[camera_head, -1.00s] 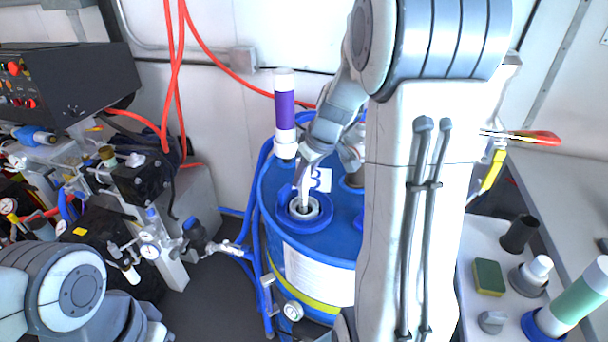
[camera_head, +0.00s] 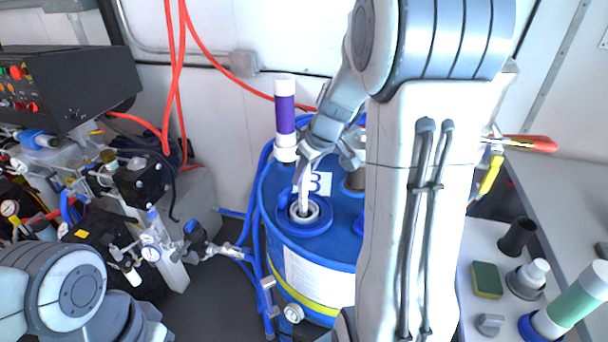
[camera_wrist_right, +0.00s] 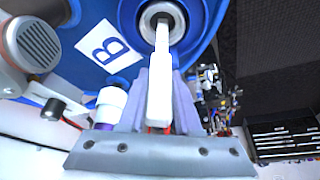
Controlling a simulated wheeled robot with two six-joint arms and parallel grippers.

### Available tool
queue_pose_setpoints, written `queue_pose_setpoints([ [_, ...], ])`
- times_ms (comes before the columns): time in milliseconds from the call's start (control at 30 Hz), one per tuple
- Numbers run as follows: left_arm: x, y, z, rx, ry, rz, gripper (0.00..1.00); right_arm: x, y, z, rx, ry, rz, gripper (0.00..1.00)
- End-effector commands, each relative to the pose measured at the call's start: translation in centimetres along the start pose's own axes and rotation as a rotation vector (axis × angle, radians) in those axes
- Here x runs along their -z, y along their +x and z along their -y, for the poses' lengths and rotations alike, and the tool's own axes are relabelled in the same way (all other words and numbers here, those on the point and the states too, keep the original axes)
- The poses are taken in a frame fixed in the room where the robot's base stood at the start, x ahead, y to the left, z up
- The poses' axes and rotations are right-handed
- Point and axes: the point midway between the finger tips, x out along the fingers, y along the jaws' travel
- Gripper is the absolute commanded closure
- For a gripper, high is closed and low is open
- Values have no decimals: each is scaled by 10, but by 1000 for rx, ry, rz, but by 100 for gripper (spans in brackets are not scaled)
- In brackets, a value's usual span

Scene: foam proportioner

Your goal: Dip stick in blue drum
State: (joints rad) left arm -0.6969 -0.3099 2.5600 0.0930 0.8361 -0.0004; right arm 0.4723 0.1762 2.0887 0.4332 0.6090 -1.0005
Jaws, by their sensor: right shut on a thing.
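The blue drum (camera_head: 335,239) stands in the middle of the head view, with a round opening (camera_head: 322,214) in its lid. My right gripper (camera_head: 306,172) is above this opening, shut on a pale, slim stick (camera_wrist_right: 160,85). In the right wrist view the stick runs from between the fingers to the opening, and its far end lies over or inside the dark hole. How deep it goes cannot be told. My left arm shows at the lower left of the head view, but its gripper is not visible.
A purple-and-white tube (camera_head: 285,115) stands at the drum's back left, close to my right gripper. Blue hoses run down the drum's left side. Valves and gauges (camera_head: 150,250) fill the left. A side table (camera_head: 467,258) at right holds a sponge (camera_head: 487,280) and a green-banded tube (camera_head: 577,300).

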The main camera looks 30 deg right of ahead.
Motion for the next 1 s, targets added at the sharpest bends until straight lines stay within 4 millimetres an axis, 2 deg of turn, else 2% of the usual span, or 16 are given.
queue_pose_setpoints([
  [33, 0, -8, -1, 0, 0, 0, 50, 4, -9, 0, -1, 0, -2, 100],
  [1000, 4, -73, -5, 0, -2, 0, 50, 38, -89, 0, -2, -1, -2, 100],
])
